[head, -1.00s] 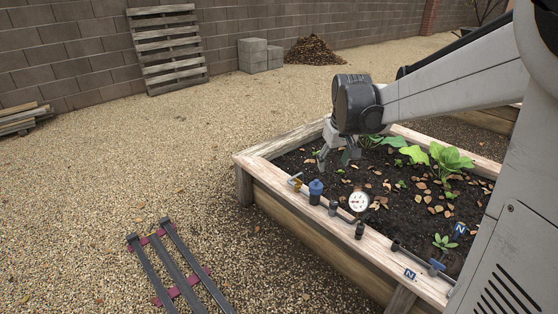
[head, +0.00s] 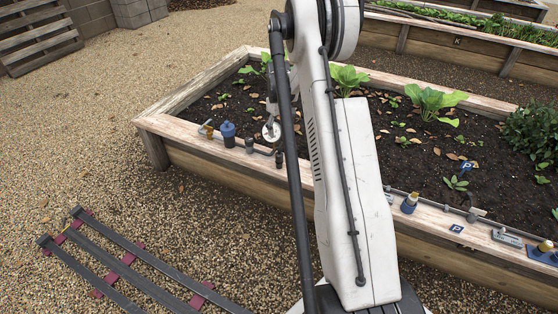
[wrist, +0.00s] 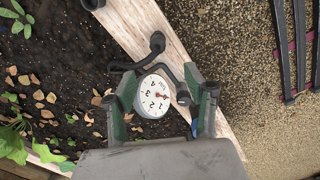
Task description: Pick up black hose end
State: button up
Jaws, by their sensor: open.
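My gripper (wrist: 160,78) is open in the wrist view, its two green-and-dark fingers above the bed's wooden rim. Between the fingers shows a round white-faced gauge (wrist: 153,97); it is also in the head view (head: 271,131). Black tubing with a rounded black end (wrist: 157,42) lies by the fingertips, and another black end (wrist: 183,97) shows beside the gauge, near the right finger. I cannot tell which is the hose end, or whether a finger touches either. In the head view my arm hides most of the gripper.
The raised bed's rim (head: 170,128) carries a brass fitting (head: 206,130), a blue-capped part (head: 228,134) and a black fitting (head: 249,145). Soil with leafy plants (head: 435,100) lies behind. Dark rails (head: 125,262) rest on open gravel at the left.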

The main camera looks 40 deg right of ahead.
aim_at(279, 153)
jog(key=f, duration=0.3)
jog(key=f+b, duration=0.1)
jog(key=f, duration=0.2)
jog(key=f+b, duration=0.1)
jog(key=f, duration=0.2)
jog(key=shift+d+f, duration=0.25)
notch_tip(279, 153, down, 5)
jog(key=b, duration=0.2)
jog(key=shift+w+b, duration=0.1)
jog(key=shift+b, duration=0.2)
grip_shut()
